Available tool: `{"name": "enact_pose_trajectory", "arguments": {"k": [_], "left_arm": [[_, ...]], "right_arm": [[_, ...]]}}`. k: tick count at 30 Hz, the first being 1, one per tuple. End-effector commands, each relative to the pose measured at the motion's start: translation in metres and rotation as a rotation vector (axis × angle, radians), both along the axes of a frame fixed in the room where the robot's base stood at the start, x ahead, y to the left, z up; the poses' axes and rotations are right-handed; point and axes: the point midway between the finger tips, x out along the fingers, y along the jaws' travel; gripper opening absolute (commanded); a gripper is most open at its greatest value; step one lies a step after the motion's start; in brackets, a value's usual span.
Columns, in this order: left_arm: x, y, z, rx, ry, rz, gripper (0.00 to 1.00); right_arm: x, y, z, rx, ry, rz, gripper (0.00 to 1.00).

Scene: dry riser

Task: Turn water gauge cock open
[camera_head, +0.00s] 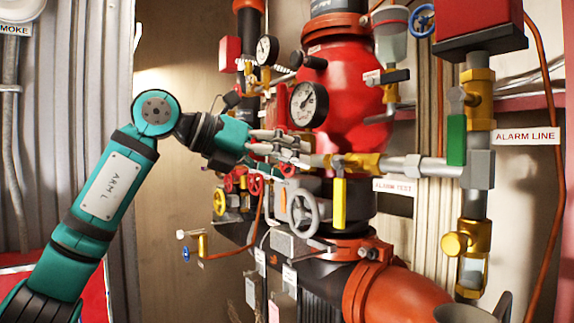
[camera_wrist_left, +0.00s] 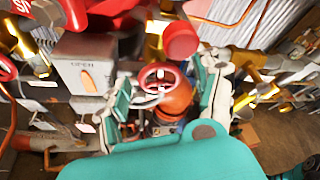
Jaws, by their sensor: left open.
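A large white-faced gauge (camera_head: 309,104) sits on the front of the red valve body (camera_head: 352,85). A smaller gauge (camera_head: 266,50) sits upper left, with yellow brass fittings below it. I cannot tell which fitting is the water gauge cock; none is labelled so legibly. My left gripper (camera_head: 292,148) is open below the large gauge, in front of the pipework, its fingers pointing right. In the left wrist view my left gripper (camera_wrist_left: 168,78) has its fingers spread, with a red ring-shaped handle (camera_wrist_left: 158,78) seen between them. I see nothing held. My right gripper is out of view.
A grey handwheel (camera_head: 303,213) and a yellow lever (camera_head: 339,203) are below the gripper. Small red handwheels (camera_head: 255,184) crowd its lower left. A horizontal pipe (camera_head: 432,168) runs right to the alarm line. Free room lies left, before the wall panel (camera_head: 180,90).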

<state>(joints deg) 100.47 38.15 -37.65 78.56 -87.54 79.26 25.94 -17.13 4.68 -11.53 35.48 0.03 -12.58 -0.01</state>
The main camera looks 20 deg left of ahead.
Motion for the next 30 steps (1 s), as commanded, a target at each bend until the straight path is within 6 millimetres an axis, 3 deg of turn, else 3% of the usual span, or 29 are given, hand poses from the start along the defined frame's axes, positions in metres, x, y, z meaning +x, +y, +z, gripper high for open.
{"name": "enact_pose_trajectory", "arguments": {"k": [15, 30], "left_arm": [[-0.06, 0.07, 0.034, -0.001, -0.002, 0.003, 0.67], [-0.071, 0.081, 0.038, 0.0, -0.002, 0.001, 0.67]], "right_arm": [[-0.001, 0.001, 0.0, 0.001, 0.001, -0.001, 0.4], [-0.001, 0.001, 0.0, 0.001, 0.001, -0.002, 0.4]]}}
